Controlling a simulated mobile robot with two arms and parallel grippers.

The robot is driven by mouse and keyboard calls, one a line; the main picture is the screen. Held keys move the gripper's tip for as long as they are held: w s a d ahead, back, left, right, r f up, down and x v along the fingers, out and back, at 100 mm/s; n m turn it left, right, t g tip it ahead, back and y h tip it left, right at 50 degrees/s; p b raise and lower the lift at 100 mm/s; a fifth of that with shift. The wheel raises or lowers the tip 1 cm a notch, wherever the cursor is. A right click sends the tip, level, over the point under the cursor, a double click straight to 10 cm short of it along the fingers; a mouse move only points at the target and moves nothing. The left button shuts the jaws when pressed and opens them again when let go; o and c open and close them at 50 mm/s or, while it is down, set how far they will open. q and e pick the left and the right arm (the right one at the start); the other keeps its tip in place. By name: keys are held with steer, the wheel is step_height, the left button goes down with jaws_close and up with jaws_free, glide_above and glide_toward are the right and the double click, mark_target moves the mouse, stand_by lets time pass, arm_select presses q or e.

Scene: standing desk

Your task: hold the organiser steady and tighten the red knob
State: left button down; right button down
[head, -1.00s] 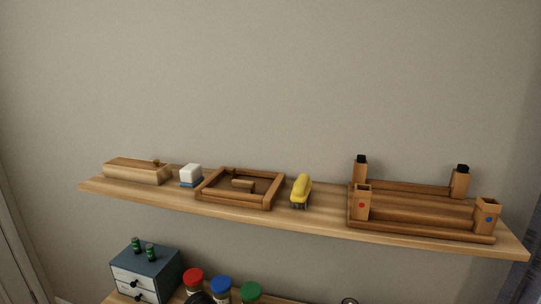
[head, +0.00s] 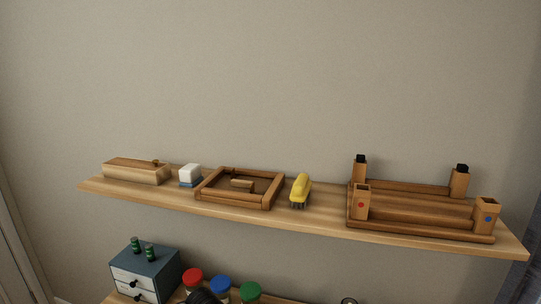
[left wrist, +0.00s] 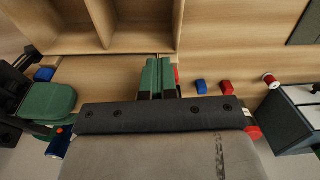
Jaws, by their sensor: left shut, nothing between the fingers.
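In the left wrist view my left gripper (left wrist: 158,78) has its two green fingers together, with nothing seen between them. A wooden compartmented unit (left wrist: 135,25), perhaps the organiser, stands just beyond the fingertips. I cannot tell whether they touch it. A small red part (left wrist: 177,76) shows right beside the fingers, mostly hidden. I cannot tell whether it is the red knob. In the head view, a wooden frame with corner posts (head: 420,208) stands on the shelf, one post bearing a red dot (head: 361,205).
The shelf (head: 320,224) also holds a wooden box (head: 137,174), a wooden tray (head: 238,205) and a yellow brush-like thing (head: 300,189). Below are a drawer unit (head: 147,272) and red, blue and green lids. Small blue (left wrist: 201,86) and red (left wrist: 226,86) blocks lie near the gripper.

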arm_select(q)
steer(key=shift+s+a+f, duration=0.25)
steer(key=shift+a+f, duration=0.5)
steer(key=shift+a, duration=0.15)
steer(key=shift+s, duration=0.2)
stand_by(0.3)
step_height(320, 180, up, 6)
steer(key=shift+w+d+r, duration=0.25)
steer(key=shift+w+d, duration=0.05)
steer(key=shift+d, duration=0.1)
stand_by(0.4)
